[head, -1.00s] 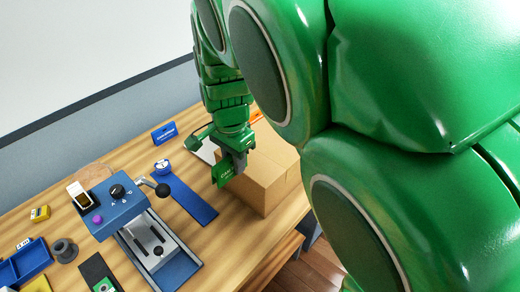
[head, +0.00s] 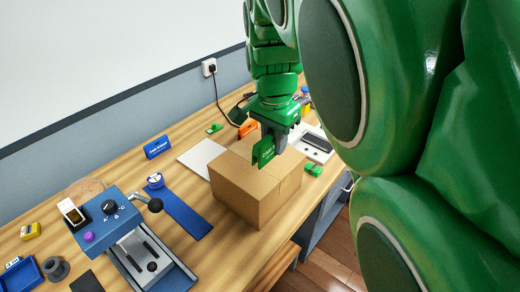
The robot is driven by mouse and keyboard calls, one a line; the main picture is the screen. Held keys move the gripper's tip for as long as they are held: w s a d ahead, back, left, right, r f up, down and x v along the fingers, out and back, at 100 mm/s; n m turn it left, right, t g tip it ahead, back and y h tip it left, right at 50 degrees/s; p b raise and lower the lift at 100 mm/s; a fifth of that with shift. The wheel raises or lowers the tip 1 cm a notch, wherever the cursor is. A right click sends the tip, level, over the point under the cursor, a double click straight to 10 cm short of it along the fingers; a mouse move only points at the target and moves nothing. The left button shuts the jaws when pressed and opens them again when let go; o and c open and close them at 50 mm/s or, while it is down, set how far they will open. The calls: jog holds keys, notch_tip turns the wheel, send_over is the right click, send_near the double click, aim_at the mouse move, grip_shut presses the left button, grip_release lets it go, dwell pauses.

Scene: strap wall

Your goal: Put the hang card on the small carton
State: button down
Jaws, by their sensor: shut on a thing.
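My gripper (head: 277,142) is shut on the green hang card (head: 263,152), which hangs roughly upright from the jaws with white marks on its face. The card is in front of and over the top of the cardboard carton (head: 245,201) in the head view. I cannot tell whether the card's lower edge touches the carton top. The carton is a closed brown box with a centre seam, standing on the wooden bench. My gripper and arm hide part of its far top.
A blue press-like device (head: 110,215) and a blue strip (head: 179,211) lie left of the carton. A white sheet (head: 199,157) lies behind it. A white device (head: 316,146) and a green piece (head: 314,170) lie to its right. The bench's front edge is close to the carton.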

jog(key=w+f, duration=0.2)
jog(key=w, duration=0.1)
jog(key=w+a+f, duration=0.1)
jog(key=w+f, duration=0.2)
jog(key=w, duration=0.1)
jog(key=w+f, duration=0.2)
jog(key=w, duration=0.1)
jog(key=shift+w+a+f, duration=0.25)
jog(key=shift+a+f, duration=0.05)
jog(key=shift+f, duration=0.05)
jog(key=shift+w+a+f, duration=0.1)
jog(key=shift+w+f, duration=0.4)
jog(key=shift+f, duration=0.1)
jog(key=shift+w+f, duration=0.1)
jog(key=shift+f, duration=1.45)
jog(key=shift+f, duration=0.15)
jog(key=c, duration=1)
grip_release()
jog(key=shift+o, duration=0.2)
notch_tip(320, 180, up, 12)
jog(key=shift+s+a, duration=0.3)
jog(key=shift+s, duration=0.05)
